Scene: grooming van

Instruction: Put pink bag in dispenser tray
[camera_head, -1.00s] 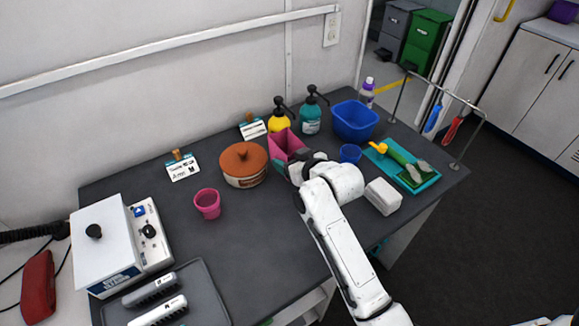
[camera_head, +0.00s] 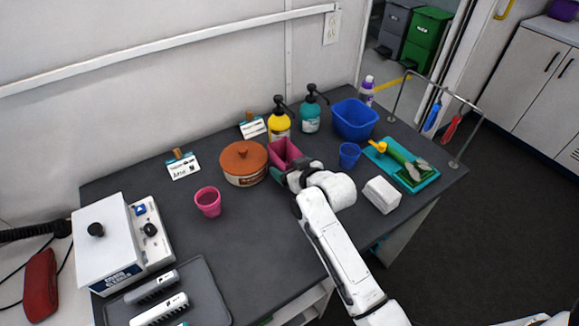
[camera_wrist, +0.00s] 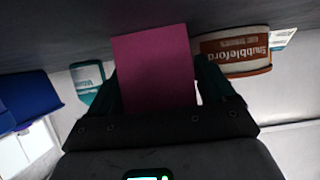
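The pink bag (camera_head: 284,152) is a boxy, open-topped pink thing on the far side of the counter, between the orange-lidded pot and the blue bin. My gripper (camera_head: 291,172) is at its near side. In the wrist view the bag's flat pink face (camera_wrist: 153,70) stands between my two dark fingers (camera_wrist: 157,95), which appear shut on it. Its bottom is close to the counter; I cannot tell whether it touches. No tray is clearly marked as the dispenser tray. A teal tray (camera_head: 428,183) lies at the right and a grey tray (camera_head: 215,302) at the front left.
Yellow (camera_head: 279,127) and teal (camera_head: 310,118) pump bottles stand behind the bag. The orange-lidded pot (camera_head: 243,165) is close left, a blue cup (camera_head: 349,155) and blue bin (camera_head: 355,119) right. A white box (camera_head: 382,195) sits right of my arm.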

